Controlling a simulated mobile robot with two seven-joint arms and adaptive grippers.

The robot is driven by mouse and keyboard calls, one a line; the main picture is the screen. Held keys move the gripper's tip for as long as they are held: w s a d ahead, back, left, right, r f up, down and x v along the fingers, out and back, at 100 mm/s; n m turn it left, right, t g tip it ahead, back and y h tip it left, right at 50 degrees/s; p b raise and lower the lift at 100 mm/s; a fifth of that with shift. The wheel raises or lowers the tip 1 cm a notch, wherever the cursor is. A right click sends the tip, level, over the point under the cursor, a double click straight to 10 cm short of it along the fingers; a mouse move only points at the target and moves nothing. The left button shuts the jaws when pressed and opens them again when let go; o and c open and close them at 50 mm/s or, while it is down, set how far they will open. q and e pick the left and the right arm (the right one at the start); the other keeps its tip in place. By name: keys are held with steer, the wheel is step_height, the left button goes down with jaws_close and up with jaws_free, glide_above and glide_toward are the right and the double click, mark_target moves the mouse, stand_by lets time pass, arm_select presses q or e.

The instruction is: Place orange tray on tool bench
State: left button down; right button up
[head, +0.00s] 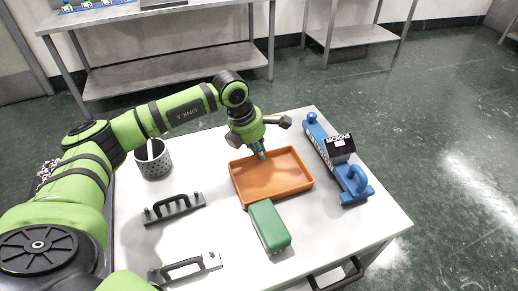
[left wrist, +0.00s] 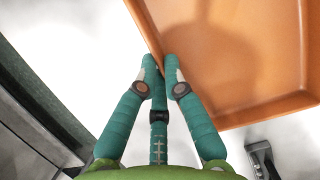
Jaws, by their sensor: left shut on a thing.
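The orange tray (head: 290,186) is a shallow rectangular tray on the white-topped cart (head: 190,235). It looks level and empty, and I cannot tell whether it touches the cart top. In the left wrist view, the teal fingers of my left gripper (left wrist: 160,66) are closed on the rim of the orange tray (left wrist: 225,60), one on each side of the wall. My right gripper is not in view. I cannot tell which surface is the tool bench.
A green case (head: 269,226) lies close by the tray's near edge. A blue tool (head: 338,160) with a dark block lies right of it. A grey perforated cup (head: 153,160) and black handles (head: 174,208) stand left. A metal bench (head: 165,70) stands behind, across open floor.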

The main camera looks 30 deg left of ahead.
arm_select(q)
steer(key=c, duration=1.8)
jaws_free()
steer(key=shift+f, duration=0.1)
steer(key=o, duration=0.4)
steer(key=shift+o, duration=0.2)
steer(key=shift+r, duration=0.2)
steer(key=b+v, duration=0.1)
steer(key=v, duration=1.1)
